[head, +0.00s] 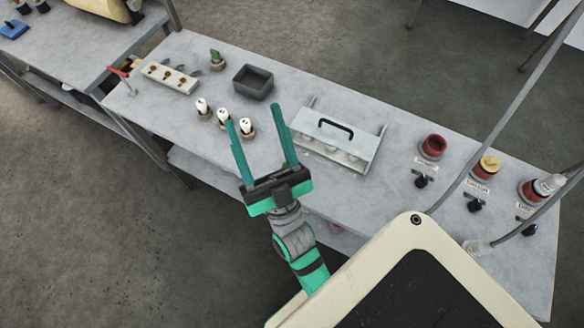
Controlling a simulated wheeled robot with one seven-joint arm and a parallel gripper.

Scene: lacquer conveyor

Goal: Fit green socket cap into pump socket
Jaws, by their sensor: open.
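A small green piece (215,56), which looks like the green socket cap, stands on a brown round base at the back left of the bench. The labels are too small to read, so I cannot tell which is the pump socket. My gripper (254,115) is open, its two teal fingers wide apart over the bench.
Several white-topped pieces (223,115) on round bases are near my left finger. Grey hoses (497,108) cross the right side.

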